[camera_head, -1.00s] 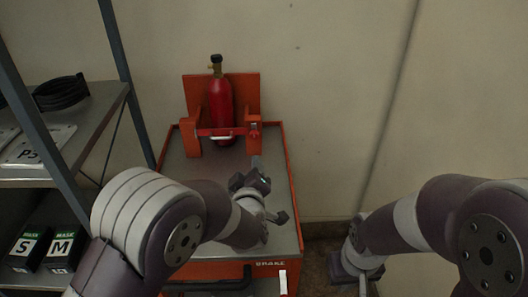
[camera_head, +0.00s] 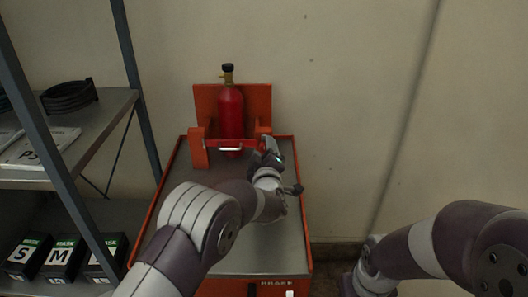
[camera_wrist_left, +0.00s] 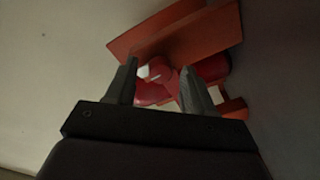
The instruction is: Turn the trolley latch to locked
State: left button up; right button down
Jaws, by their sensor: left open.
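The orange trolley (camera_head: 151,222) has an upright orange holder (camera_head: 205,95) with a red cylinder (camera_head: 231,110) standing in it. A bar with a pale handle (camera_head: 230,149) crosses the cylinder's front. My left gripper (camera_head: 268,148) is at the right end of this bar and hides the latch area in the head view. In the left wrist view the open fingers (camera_wrist_left: 158,70) are on either side of a red rounded part, likely the latch (camera_wrist_left: 162,76), with a pale piece on it. Contact cannot be told. My right gripper (camera_head: 352,284) is low at the bottom edge, mostly hidden.
A grey shelf rack (camera_head: 97,128) stands at left with black coiled tubing (camera_head: 69,97) and boxed masks (camera_head: 63,257) below. The wall is close behind the trolley. The trolley top (camera_head: 185,170) is bare around my left arm. Floor shows right of the trolley.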

pick_arm(q)
grip_shut()
